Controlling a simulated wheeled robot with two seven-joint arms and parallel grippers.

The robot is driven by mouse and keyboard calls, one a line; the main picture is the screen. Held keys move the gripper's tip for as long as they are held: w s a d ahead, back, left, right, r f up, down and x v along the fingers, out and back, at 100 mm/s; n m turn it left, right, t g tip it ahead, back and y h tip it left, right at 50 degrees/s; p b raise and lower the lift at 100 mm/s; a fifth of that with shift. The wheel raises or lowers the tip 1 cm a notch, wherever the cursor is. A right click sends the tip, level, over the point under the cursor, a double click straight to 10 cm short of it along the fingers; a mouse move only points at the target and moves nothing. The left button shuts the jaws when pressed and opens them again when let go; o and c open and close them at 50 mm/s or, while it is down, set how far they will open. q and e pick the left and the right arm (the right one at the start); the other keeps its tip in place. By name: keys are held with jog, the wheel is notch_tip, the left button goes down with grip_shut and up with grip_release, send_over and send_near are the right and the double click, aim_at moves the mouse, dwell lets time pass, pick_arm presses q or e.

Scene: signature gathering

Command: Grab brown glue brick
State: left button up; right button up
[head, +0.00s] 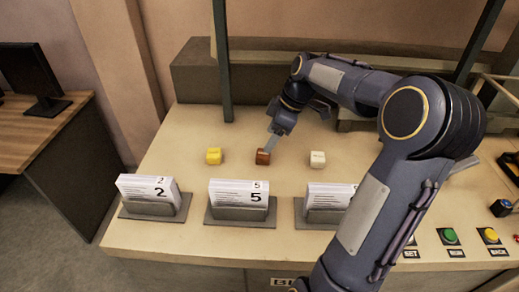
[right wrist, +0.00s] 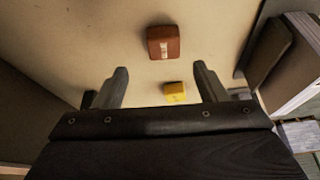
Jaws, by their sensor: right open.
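The brown glue brick (head: 263,157) stands on the beige table between a yellow brick and a white brick. In the right wrist view the brown brick (right wrist: 163,42) lies above the gap between the fingertips, apart from both. My right gripper (head: 273,142) is just above and beside the brown brick in the head view. Its two fingers (right wrist: 162,75) are spread apart with nothing held. The yellow brick (head: 214,156) shows smaller between the fingers in the right wrist view (right wrist: 175,93). My left gripper is not in view.
The white brick (head: 317,159) is right of the brown one. Card holders marked 2 (head: 150,197) and 5 (head: 242,203), and a third one (head: 325,204) partly behind my arm, line the front. Green (head: 450,236) and yellow (head: 490,235) buttons are at right. Dark posts stand behind.

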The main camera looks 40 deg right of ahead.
aim_at(263, 157)
jog(key=shift+a+f, duration=0.35)
jog(key=shift+f, duration=0.4)
jog(key=p+x, duration=0.1)
jog(key=x, duration=0.4)
jog(key=shift+s+d+f, duration=0.1)
jog(key=shift+s+d, duration=0.05)
jog(key=shift+s, duration=0.05)
jog(key=c, duration=1.1)
jog(key=shift+o, duration=0.2)
